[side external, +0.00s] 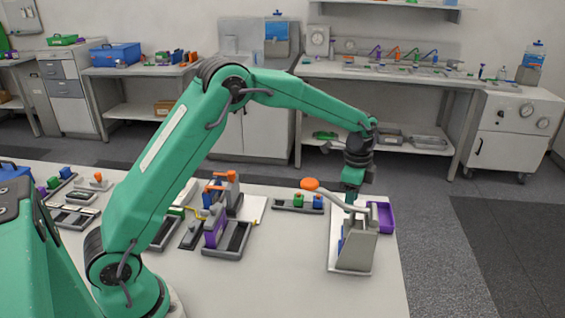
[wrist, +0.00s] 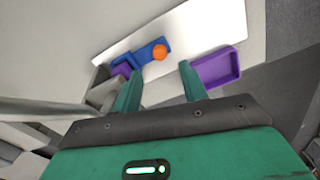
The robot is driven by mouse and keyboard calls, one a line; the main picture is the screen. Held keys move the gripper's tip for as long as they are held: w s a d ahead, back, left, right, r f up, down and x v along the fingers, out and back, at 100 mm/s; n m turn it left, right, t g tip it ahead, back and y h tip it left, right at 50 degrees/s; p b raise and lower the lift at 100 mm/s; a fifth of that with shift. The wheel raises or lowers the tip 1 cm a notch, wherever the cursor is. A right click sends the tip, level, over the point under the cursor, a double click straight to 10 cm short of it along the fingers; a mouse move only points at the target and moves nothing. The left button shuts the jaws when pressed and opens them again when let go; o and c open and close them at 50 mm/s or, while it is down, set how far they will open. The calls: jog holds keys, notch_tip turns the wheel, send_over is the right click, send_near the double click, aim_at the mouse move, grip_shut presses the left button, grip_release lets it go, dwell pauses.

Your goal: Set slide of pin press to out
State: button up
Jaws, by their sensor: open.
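The pin press (side external: 357,246) stands near the right end of the white table. It has a grey wedge-shaped body on a pale base plate and a grey lever arm with an orange end (side external: 310,184) reaching left. In the wrist view a blue slide-like part (wrist: 147,54) with an orange round knob (wrist: 160,52) lies over the pale plate (wrist: 182,32), beyond my fingertips. My gripper (wrist: 160,72) is open, with nothing seen between its fingers. In the side view my gripper (side external: 352,196) points down behind the press, and its fingertips are partly hidden by the lever.
A purple tray (side external: 386,217) sits at the press's right; it is right of my right finger in the wrist view (wrist: 217,67). A dark rack with green and blue blocks (side external: 298,205) stands left of the press. More fixtures (side external: 225,215) crowd mid-table. The front table area is bare.

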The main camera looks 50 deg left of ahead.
aim_at(348, 220)
jog(key=shift+f, duration=3.75)
grip_shut()
